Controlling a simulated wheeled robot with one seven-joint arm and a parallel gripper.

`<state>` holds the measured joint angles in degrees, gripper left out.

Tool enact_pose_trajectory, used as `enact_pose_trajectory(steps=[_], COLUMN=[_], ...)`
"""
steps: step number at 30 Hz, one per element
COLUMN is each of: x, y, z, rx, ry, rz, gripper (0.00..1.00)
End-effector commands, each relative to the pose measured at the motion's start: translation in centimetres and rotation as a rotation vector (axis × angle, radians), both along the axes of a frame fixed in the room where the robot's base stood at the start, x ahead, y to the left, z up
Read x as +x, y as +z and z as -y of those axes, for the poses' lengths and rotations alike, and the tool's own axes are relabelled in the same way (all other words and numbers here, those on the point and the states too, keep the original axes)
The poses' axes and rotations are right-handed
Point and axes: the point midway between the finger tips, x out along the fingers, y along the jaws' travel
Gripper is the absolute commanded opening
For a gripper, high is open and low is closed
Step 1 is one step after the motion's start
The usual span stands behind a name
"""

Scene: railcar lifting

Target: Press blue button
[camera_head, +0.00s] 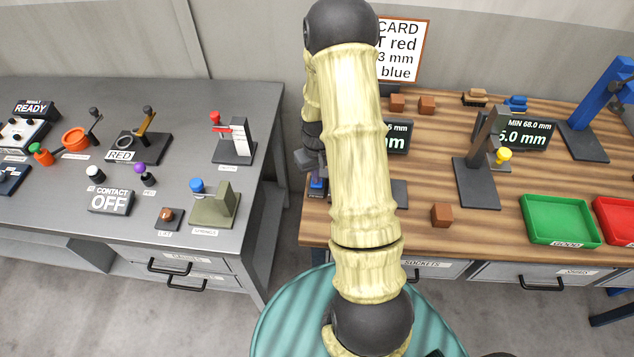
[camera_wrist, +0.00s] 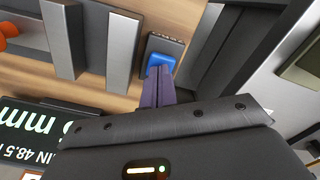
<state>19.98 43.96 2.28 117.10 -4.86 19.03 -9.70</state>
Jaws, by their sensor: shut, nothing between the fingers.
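The blue button (camera_wrist: 162,62) sits on a dark housing on the wooden bench, beside upright grey metal plates in the wrist view. In the head view its blue top (camera_head: 317,183) shows at the bench's left edge, partly hidden by my arm. My gripper (camera_wrist: 160,72) is shut and empty. Its purple-grey fingertips overlap the near edge of the button in the wrist view; I cannot tell whether they touch it. In the head view my gripper (camera_head: 315,170) shows only in part, directly above the button.
The left grey bench (camera_head: 130,240) holds several knobs and levers, including a blue-topped one (camera_head: 197,185). On the wooden bench stand a display (camera_head: 528,135), a dark bracket (camera_head: 477,180), a brown block (camera_head: 441,214) and a green tray (camera_head: 590,241). A gap separates the benches.

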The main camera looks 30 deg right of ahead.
Motion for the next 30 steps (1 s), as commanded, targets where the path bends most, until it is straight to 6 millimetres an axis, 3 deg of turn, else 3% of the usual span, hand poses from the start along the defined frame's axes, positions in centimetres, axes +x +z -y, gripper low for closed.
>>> enact_pose_trajectory(steps=[30], x=[0.00], y=[-0.67], z=[0.00], rx=[0.000], ry=[0.000], rz=[0.000], gripper=[0.00])
